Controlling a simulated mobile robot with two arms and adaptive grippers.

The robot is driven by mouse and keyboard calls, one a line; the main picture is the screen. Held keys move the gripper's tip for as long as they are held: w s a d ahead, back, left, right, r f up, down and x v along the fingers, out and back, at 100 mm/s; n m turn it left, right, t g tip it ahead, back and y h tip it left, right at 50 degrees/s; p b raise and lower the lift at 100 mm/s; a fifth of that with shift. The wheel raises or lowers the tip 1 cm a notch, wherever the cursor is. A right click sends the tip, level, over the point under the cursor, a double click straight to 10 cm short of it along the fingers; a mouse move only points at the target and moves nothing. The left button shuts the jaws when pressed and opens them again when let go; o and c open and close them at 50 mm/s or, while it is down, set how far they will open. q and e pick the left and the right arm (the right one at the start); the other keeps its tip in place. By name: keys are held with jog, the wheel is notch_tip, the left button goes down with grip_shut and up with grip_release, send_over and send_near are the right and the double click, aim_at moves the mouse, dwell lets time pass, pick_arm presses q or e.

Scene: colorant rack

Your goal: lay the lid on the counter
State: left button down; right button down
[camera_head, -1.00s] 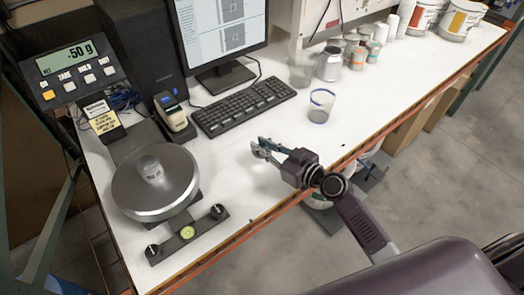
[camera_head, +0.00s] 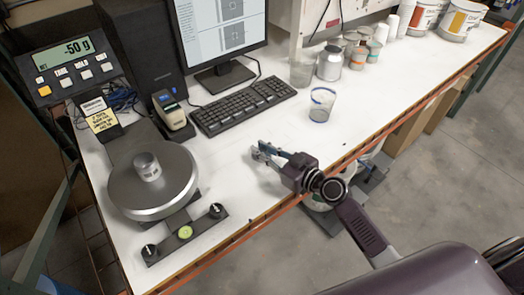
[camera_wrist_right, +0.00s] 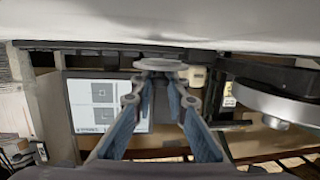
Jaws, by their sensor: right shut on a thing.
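My right gripper (camera_head: 262,152) is low over the white counter (camera_head: 235,185), near its front edge. In the right wrist view, which looks upside down, the gripper (camera_wrist_right: 160,80) has its blue-padded fingers closing towards a thin grey disc, the lid (camera_wrist_right: 160,65), at their tips. The lid is seen nearly edge-on and is too small to make out in the head view. The counter lies close to the lid, along the top of the wrist view (camera_wrist_right: 160,18); I cannot tell whether they touch. My left gripper is not in view.
A round scale (camera_head: 150,205) with a metal piece (camera_head: 147,167) on it stands left; its display (camera_head: 66,54) reads -50 g. A keyboard (camera_head: 243,106) and a clear blue-rimmed cup (camera_head: 321,104) are behind the gripper. Cans (camera_head: 357,57) stand further back. Counter around the gripper is clear.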

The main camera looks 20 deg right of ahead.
jog(key=c, duration=2.3)
grip_release()
jog(key=shift+s+a+f, duration=0.1)
jog(key=shift+s+f, duration=0.1)
jog(key=shift+f, duration=0.3)
jog(key=o, duration=0.4)
jog(key=shift+w+f, duration=0.1)
jog(key=shift+w, duration=0.1)
jog(key=shift+r, duration=0.25)
jog(key=shift+r+p, duration=0.2)
jog(key=shift+p, duration=0.1)
jog(key=shift+r+p, duration=0.75)
jog(key=shift+p, duration=0.2)
jog(key=shift+s+d+f+b, duration=0.45)
jog(key=shift+s+d+b, duration=0.05)
jog(key=shift+s+b, duration=0.2)
jog(key=b+v, duration=0.3)
jog(key=v, duration=0.6)
jog(key=shift+s+d+r+b, duration=0.3)
jog(key=shift+s+r+b, duration=0.1)
jog(key=shift+s, duration=0.2)
